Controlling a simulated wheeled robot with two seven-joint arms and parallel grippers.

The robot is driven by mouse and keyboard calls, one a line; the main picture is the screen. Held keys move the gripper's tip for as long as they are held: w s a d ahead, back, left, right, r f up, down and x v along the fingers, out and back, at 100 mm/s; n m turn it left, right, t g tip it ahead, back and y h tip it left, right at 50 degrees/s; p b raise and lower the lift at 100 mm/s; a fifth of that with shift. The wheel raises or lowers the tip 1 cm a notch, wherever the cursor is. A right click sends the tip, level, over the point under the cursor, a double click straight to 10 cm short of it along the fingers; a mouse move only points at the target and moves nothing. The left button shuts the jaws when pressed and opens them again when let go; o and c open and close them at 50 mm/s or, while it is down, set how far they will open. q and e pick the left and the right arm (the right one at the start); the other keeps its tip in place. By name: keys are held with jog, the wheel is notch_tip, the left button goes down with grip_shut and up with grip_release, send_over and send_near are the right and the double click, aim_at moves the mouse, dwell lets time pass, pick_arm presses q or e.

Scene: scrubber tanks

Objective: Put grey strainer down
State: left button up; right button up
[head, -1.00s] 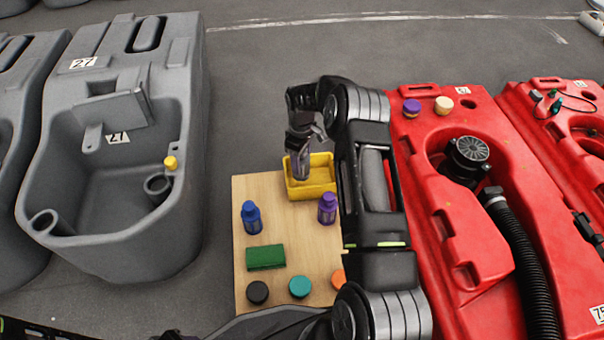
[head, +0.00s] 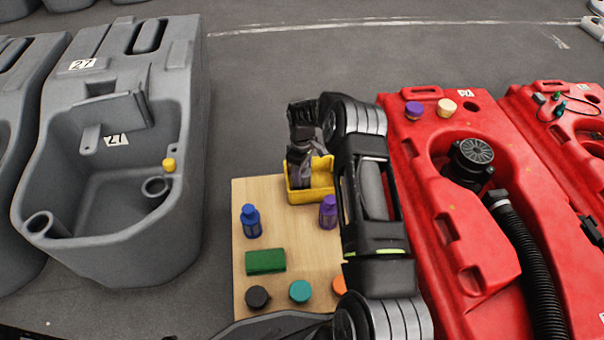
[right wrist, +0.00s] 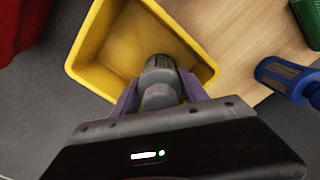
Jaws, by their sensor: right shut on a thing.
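My right gripper (head: 301,150) is over the yellow bin (head: 322,193) at the far edge of the wooden board. In the right wrist view, its fingers (right wrist: 160,98) are shut on the grey strainer (right wrist: 159,68). The strainer's lower end is inside or just over the yellow bin (right wrist: 100,50); I cannot tell if it touches the floor of the bin. In the head view the strainer (head: 300,171) shows dark at the bin's left part, partly hidden by the gripper. My left gripper is not in view.
The wooden board (head: 290,215) also holds a blue strainer (head: 251,222), a purple strainer (head: 328,212), a green block (head: 265,261) and several round caps (head: 299,291). A grey tank (head: 110,240) stands left and a red tank (head: 450,240) right, close to my right arm.

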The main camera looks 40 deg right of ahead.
jog(key=o, duration=1.5)
jog(key=shift+f, duration=0.1)
jog(key=shift+o, duration=0.2)
notch_tip(320, 180, up, 12)
jog(key=p, duration=0.6)
